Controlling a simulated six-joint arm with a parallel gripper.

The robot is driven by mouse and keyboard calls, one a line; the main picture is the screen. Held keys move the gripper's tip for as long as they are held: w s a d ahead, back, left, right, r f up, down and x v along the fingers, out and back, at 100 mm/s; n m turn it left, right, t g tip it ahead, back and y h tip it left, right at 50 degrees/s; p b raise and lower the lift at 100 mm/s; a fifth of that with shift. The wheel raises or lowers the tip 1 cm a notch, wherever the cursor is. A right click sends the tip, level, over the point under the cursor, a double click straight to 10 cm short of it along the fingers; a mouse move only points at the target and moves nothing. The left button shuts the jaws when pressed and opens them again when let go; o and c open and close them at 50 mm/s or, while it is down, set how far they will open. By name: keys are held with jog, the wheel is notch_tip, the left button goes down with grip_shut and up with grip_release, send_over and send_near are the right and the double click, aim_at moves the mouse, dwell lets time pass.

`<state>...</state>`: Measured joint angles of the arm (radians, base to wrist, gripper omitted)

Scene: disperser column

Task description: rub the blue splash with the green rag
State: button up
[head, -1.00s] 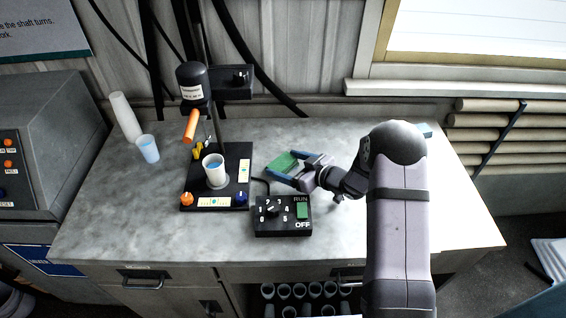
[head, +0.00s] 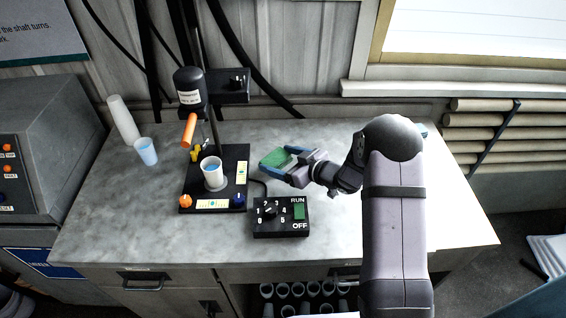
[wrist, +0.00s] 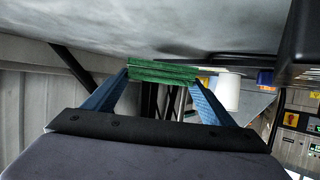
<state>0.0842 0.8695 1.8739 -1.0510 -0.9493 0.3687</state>
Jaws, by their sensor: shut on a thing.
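My gripper (head: 275,162) is shut on the green rag (head: 277,157), which lies between its two blue fingers over the grey marble counter, right of the stand's black base. In the wrist view the rag (wrist: 162,72) spans the fingertips as a folded green strip. It looks a little clear of the counter, but I cannot tell the gap for sure. I make out no blue splash on the counter; it may be hidden by the rag, gripper or arm. A small light-blue patch (head: 422,131) shows behind my arm at the counter's back right; I cannot tell what it is.
The disperser stand (head: 190,95) with an orange handle stands left of the rag. A white cup of blue liquid (head: 212,180) is on its base. The control box (head: 282,218) is in front of the gripper. Another cup (head: 146,152) and stacked cups (head: 122,118) stand at left.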

jog(key=shift+s+r+p, duration=0.1)
jog(key=shift+r+p, duration=1.95)
jog(key=shift+r, duration=0.6)
jog(key=shift+f, duration=0.1)
